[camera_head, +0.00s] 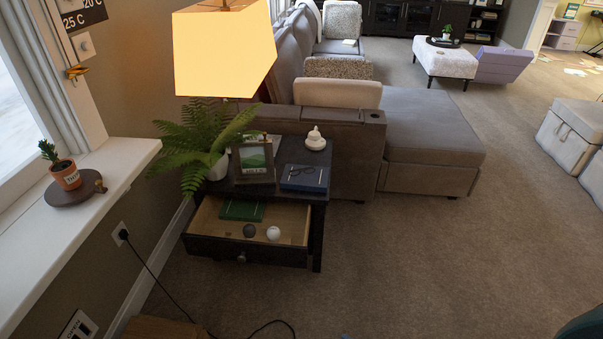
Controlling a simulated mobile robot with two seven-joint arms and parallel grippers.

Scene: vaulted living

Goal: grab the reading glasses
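Dark-framed reading glasses (302,170) lie on a blue book (305,179) at the right front of the dark side table (322,211). They are small in the head view, and whether they are folded is hard to tell. Neither of my grippers shows in this view.
The table's drawer (240,250) stands open, holding a green book (242,210), a dark ball (249,231) and a white ball (273,233). A picture frame (253,161), a fern (205,140), a white lidded jar (315,140) and a lamp (225,52) crowd the glasses. Carpet (430,260) is clear rightward.

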